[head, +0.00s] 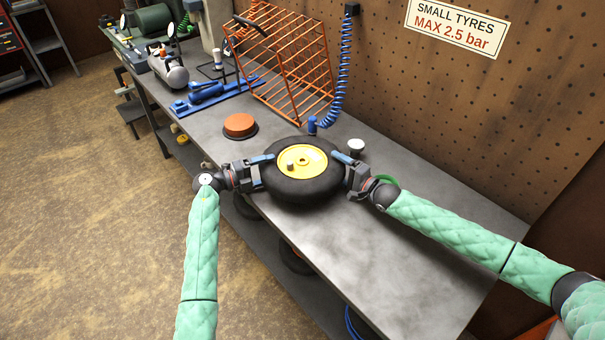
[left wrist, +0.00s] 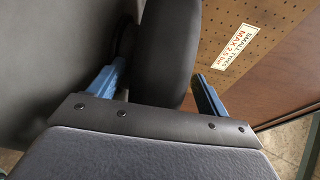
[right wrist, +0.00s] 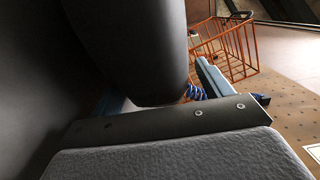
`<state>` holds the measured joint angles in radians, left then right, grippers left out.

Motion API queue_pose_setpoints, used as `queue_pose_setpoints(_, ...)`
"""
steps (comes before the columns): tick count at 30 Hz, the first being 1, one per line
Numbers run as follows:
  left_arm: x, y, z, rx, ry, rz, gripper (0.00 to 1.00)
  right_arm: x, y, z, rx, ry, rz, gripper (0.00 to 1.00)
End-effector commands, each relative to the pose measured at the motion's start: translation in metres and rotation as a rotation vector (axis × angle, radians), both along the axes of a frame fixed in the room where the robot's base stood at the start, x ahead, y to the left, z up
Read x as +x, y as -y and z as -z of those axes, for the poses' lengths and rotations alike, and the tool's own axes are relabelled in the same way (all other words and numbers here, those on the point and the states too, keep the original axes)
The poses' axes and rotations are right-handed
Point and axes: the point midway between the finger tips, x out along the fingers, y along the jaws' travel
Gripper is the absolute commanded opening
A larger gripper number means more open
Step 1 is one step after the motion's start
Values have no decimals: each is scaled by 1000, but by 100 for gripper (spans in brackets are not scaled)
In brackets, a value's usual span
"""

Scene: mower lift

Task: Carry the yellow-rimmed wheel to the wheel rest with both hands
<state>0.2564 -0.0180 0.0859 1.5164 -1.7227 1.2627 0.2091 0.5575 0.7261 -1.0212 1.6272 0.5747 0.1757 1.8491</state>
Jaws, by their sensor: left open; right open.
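The yellow-rimmed wheel (head: 302,172) lies flat on the workbench, yellow hub facing up, black tyre around it. My left gripper (head: 264,171) is at the tyre's left side, its fingers open around the tyre wall; the tyre also shows between the fingers in the left wrist view (left wrist: 168,55). My right gripper (head: 345,167) is at the tyre's right side, also open, with the tyre (right wrist: 135,45) between its fingers in the right wrist view. The wheel rest is probably the round orange-topped stand (head: 240,124) further back on the bench.
An orange wire cage (head: 285,60) stands behind, with a blue coiled air hose (head: 340,90) beside it. A blue tool (head: 207,93) and a compressor (head: 170,68) are at the far left. A white-topped item (head: 356,146) stands behind my right gripper. The bench's front right (head: 420,270) is clear.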

Motion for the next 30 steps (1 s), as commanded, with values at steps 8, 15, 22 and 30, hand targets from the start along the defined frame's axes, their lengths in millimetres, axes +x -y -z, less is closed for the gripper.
queue_pose_setpoints(8,-18,-42,-1,3,-1,0,78,0,0,0,0,0,0,78)
queue_pose_setpoints(15,-33,-76,-3,3,-1,0,78,0,0,0,0,0,0,78)
queue_pose_setpoints(22,-41,-94,-4,1,-1,0,78,0,0,0,0,0,0,78)
queue_pose_setpoints(30,-43,-98,-4,0,-1,0,78,-10,11,1,-1,-1,1,78)
